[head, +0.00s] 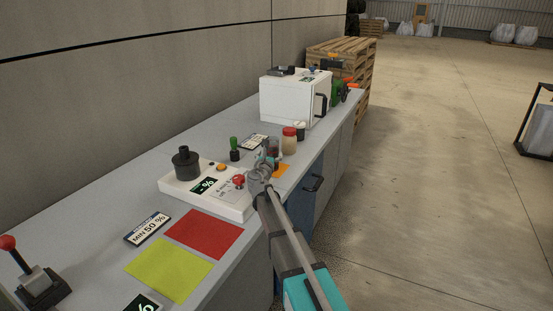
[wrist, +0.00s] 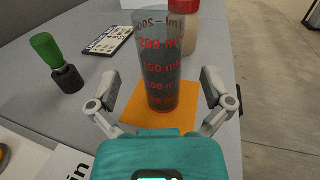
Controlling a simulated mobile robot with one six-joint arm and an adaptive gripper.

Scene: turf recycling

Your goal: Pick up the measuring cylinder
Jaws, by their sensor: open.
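The measuring cylinder (wrist: 163,70) is a dark grey translucent vessel with red volume marks. It stands upright on an orange square (wrist: 131,112) in the wrist view. In the head view the cylinder (head: 273,150) is partly hidden behind my arm. My gripper (wrist: 160,92) is open, with one finger to each side of the cylinder's lower part in the picture. Neither finger visibly touches it. In the head view my gripper (head: 264,166) is at the orange square, and its fingers are too small to make out clearly.
A jar with a red lid (head: 289,141) stands close behind the cylinder. A green-handled stamp (wrist: 56,63) stands to the left. A white device with a red button (head: 239,180) lies nearer. A white box oven (head: 293,97) stands farther back. The bench edge is close on the right.

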